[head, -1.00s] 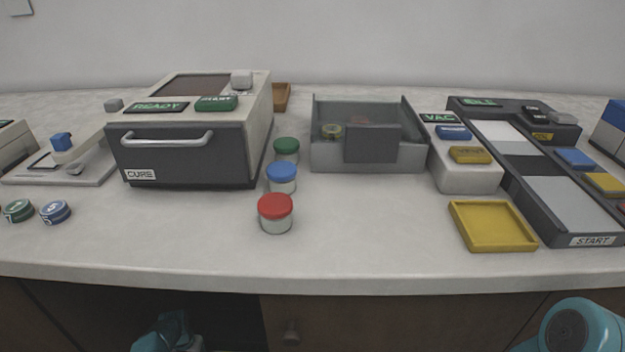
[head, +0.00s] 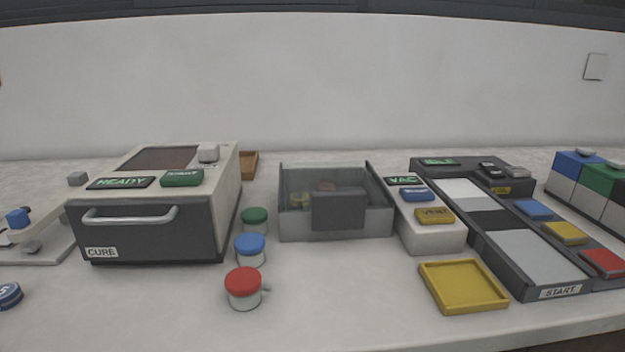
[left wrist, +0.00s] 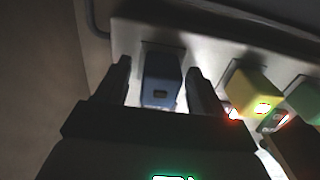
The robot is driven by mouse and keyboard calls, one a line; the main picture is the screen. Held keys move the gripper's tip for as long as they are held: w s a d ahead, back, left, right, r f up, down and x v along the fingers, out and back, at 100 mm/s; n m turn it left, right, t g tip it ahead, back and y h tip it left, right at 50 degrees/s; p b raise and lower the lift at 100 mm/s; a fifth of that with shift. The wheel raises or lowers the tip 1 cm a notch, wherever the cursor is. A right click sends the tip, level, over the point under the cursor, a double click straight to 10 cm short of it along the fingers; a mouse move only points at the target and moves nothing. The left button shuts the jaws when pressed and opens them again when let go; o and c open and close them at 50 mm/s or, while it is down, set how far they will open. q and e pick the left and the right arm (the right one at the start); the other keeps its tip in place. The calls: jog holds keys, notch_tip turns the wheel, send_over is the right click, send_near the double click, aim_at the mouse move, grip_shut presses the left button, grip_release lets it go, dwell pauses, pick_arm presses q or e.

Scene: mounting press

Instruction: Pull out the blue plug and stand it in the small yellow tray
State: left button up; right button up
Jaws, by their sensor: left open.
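The blue plug (left wrist: 161,82) sits in a pale socket strip (left wrist: 125,38) in the left wrist view. My left gripper (left wrist: 158,70) is open, with one finger on each side of the blue plug. Small gaps seem to show between the fingers and the plug. The small yellow tray (head: 463,287) lies empty on the bench in the head view, at the front right. Neither gripper shows in the head view, and my right gripper is not seen.
A yellow plug (left wrist: 254,90) and a green plug (left wrist: 304,100) are right of the blue one. On the bench, a red-lidded jar (head: 243,284), the cure press (head: 150,228) and a grey open box (head: 294,222) stand left of the tray. The START unit (head: 535,262) is close on its right.

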pick_arm(q)
jog(key=shift+c, duration=0.3)
grip_shut()
jog(key=shift+r+p, duration=2.65)
jog(key=shift+r, duration=0.35)
notch_tip(320, 180, up, 4)
jog(key=p, duration=0.3)
